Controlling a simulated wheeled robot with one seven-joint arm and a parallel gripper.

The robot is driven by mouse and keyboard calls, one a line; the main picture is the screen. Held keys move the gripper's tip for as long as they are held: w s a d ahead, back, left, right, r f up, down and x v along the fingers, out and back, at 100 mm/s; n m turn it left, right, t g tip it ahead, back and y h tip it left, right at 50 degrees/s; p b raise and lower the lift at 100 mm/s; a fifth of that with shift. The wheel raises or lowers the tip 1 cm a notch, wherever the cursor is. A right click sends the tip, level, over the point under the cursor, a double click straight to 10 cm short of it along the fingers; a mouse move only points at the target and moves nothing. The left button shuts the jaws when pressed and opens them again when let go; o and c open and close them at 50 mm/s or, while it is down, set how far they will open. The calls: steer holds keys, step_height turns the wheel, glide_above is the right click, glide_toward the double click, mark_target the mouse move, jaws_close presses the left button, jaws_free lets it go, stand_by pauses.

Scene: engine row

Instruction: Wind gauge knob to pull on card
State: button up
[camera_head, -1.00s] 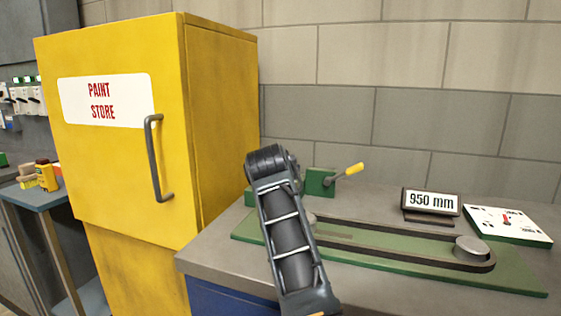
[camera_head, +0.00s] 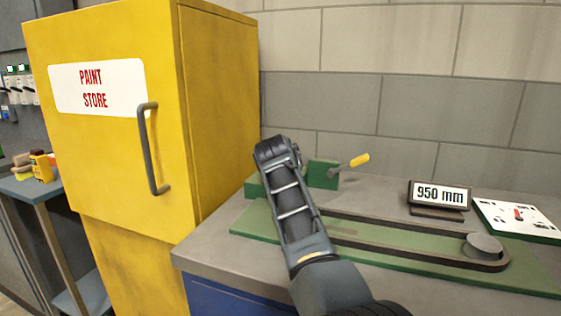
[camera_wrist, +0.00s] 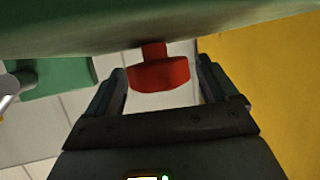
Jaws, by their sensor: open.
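A red knob (camera_wrist: 160,73) on a short red stem sticks out of a green body (camera_wrist: 150,25) in the wrist view. My gripper (camera_wrist: 160,66) is open, one finger on each side of the knob, with a visible gap on both sides. In the head view my arm hides the knob. A green block (camera_head: 255,186) shows partly behind my wrist. The card (camera_head: 440,195) reads "950 mm" and stands on the bench. A white board (camera_head: 520,218) with a red mark lies right of it; its small markings are unreadable.
A belt (camera_head: 400,248) runs around a grey pulley (camera_head: 483,246) on a green baseplate (camera_head: 252,230). A green block (camera_head: 322,174) carries a yellow-tipped lever (camera_head: 357,161). The yellow paint cabinet (camera_head: 215,110) stands close on the left, the block wall (camera_head: 400,100) behind.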

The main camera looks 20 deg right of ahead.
steer(key=shift+w, duration=0.15)
steer(key=c, duration=1)
steer(key=shift+o, duration=0.2)
steer(key=shift+d+r+n+y+p, duration=0.2)
steer(key=shift+n+y+p, duration=0.35)
steer(key=shift+p, duration=0.5)
steer(key=shift+a+f+n+y+p, duration=0.1)
steer(key=shift+f+n+y+p, duration=0.15)
steer(key=shift+n+y+p, duration=0.3)
steer(key=o, duration=1)
steer(key=shift+c, duration=0.2)
